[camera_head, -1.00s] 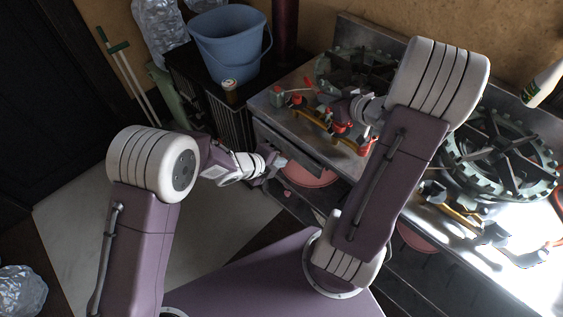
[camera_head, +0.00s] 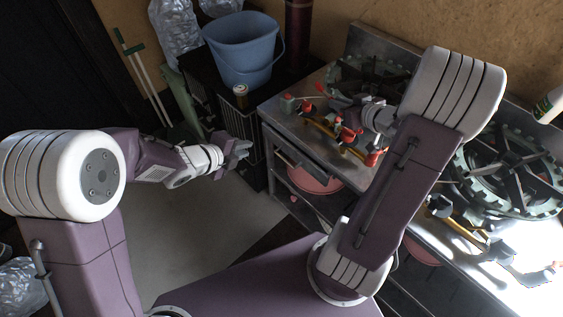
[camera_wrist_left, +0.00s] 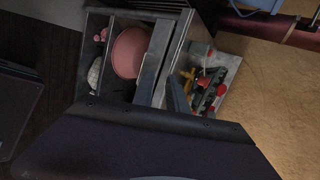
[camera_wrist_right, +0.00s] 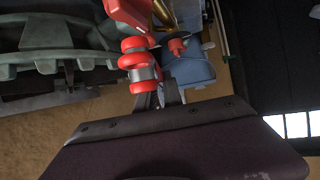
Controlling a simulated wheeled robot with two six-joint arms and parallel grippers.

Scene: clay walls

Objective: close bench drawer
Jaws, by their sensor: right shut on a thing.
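The metal bench (camera_head: 283,112) stands on the right. Its drawer front (camera_head: 300,152) runs under the top edge, above an open shelf, and also shows as a grey strip in the left wrist view (camera_wrist_left: 154,58). I cannot tell whether the drawer is fully flush. My left gripper (camera_head: 245,149) is apart from the bench, left of its front corner, with its fingers looking spread and empty. My right gripper (camera_wrist_right: 160,92) is over the bench top, shut on a red ringed part (camera_wrist_right: 138,62). My right arm hides part of the bench front in the head view.
A pink bowl (camera_head: 312,178) sits on the shelf below the drawer. Red and yellow tools (camera_head: 322,122) and large green gear wheels (camera_head: 508,178) crowd the bench top. A blue bucket (camera_head: 240,48) stands on a black cabinet behind. The floor left of the bench is clear.

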